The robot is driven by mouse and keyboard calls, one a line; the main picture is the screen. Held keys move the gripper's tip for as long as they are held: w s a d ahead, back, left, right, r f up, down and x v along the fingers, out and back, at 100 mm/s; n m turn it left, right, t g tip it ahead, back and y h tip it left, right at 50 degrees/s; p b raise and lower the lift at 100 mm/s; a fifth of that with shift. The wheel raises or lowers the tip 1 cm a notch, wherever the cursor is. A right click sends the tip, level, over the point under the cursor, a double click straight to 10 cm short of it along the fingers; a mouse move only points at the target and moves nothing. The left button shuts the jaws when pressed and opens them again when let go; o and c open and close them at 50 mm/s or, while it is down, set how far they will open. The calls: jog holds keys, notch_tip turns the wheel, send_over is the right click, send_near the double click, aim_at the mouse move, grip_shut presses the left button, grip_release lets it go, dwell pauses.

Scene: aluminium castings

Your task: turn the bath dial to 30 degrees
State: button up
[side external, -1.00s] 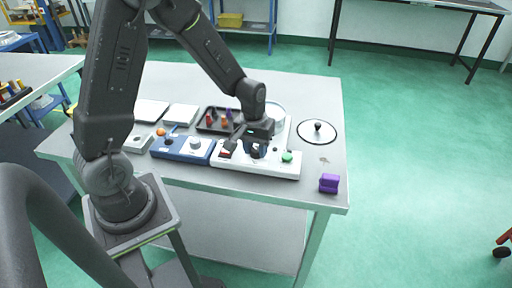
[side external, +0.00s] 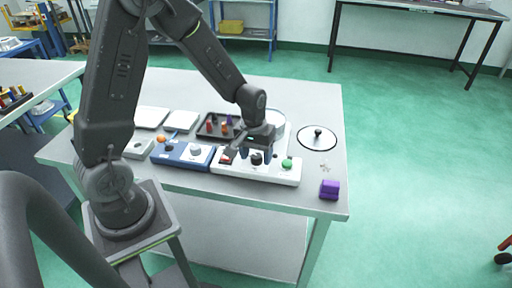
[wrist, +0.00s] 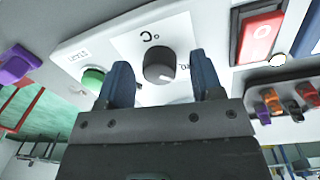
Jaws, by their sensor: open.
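The bath dial is a dark round knob (wrist: 158,66) with a pale pointer mark, on the white front panel (wrist: 110,40) under a "°C" label. It also shows in the side view as a black knob (side external: 257,158) on the white bath unit (side external: 230,168). My gripper (wrist: 163,85) is open and empty. Its two blue fingers stand on either side of the dial in the wrist view, and their tips seem a little short of it; I cannot tell the exact gap. In the side view my gripper (side external: 256,153) is just above the dial, partly hiding the unit.
A green button (wrist: 93,80) and a red switch (wrist: 261,35) flank the dial. A blue unit with a pale knob (side external: 195,149) stands to the left.

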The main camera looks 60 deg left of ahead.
aim_at(253, 155)
notch_tip(253, 155, up, 14)
jog(key=shift+s+a, duration=0.25)
jog(key=shift+a, duration=0.1)
jog(key=shift+f, duration=0.1)
jog(key=s+d+r+m+t, duration=0.2)
jog(key=s+d+r+m, duration=0.1)
jog(key=s, duration=0.4)
jog(key=s+d+r+m+t, duration=0.3)
jog(key=s+d+r+m, duration=0.1)
jog(key=s, duration=0.3)
jog(key=shift+s+r, duration=0.25)
jog(key=shift+r, duration=0.05)
